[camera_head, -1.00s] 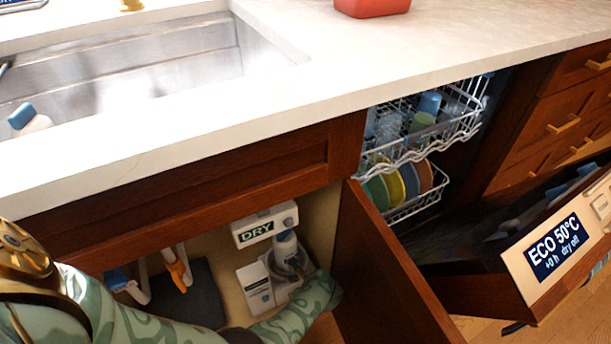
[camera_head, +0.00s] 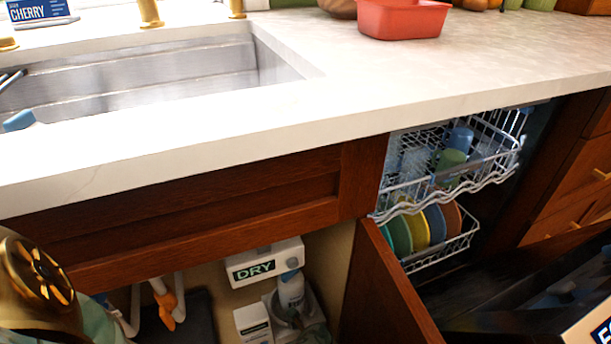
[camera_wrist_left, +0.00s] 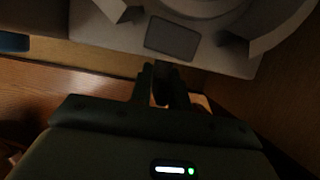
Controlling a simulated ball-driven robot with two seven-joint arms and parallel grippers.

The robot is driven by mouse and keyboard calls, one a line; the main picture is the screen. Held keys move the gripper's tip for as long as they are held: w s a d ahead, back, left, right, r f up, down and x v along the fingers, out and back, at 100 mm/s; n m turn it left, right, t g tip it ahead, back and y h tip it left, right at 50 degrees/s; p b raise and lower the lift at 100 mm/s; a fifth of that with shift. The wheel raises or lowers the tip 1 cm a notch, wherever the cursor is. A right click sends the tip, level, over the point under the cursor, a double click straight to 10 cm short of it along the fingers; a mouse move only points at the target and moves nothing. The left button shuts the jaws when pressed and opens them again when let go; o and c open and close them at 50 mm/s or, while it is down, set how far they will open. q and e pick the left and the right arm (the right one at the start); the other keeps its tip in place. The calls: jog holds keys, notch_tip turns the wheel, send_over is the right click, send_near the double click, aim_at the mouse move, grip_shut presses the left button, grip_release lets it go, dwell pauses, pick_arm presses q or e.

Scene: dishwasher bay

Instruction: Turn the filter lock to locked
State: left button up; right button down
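A pale filter unit with a grey round part (camera_head: 312,303) sits low in the open cabinet under the sink. A white bottle-like part with a blue-grey top (camera_head: 291,290) stands at it. In the left wrist view, a grey plate (camera_wrist_left: 215,58) with a dark rectangle lies below a grey ring (camera_wrist_left: 200,8). My left gripper (camera_wrist_left: 161,72) has its two dark fingers close together just below this plate. A dark piece shows between the tips, but shadow hides whether they hold it. In the head view its fingers are hidden. I cannot make out the filter lock's position. My right gripper is out of view.
A white box marked DRY (camera_head: 264,262) is mounted above the filter unit. An open cabinet door (camera_head: 385,300) stands to its right. Pipes with an orange part (camera_head: 167,309) hang to the left. The dishwasher racks (camera_head: 440,170) are pulled out beyond the door.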

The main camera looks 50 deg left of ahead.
pick_arm(q)
grip_shut()
jog(key=shift+g+y, duration=0.4)
jog(key=shift+g, duration=0.1)
jog(key=o, duration=0.7)
grip_release()
jog(key=shift+o, duration=0.2)
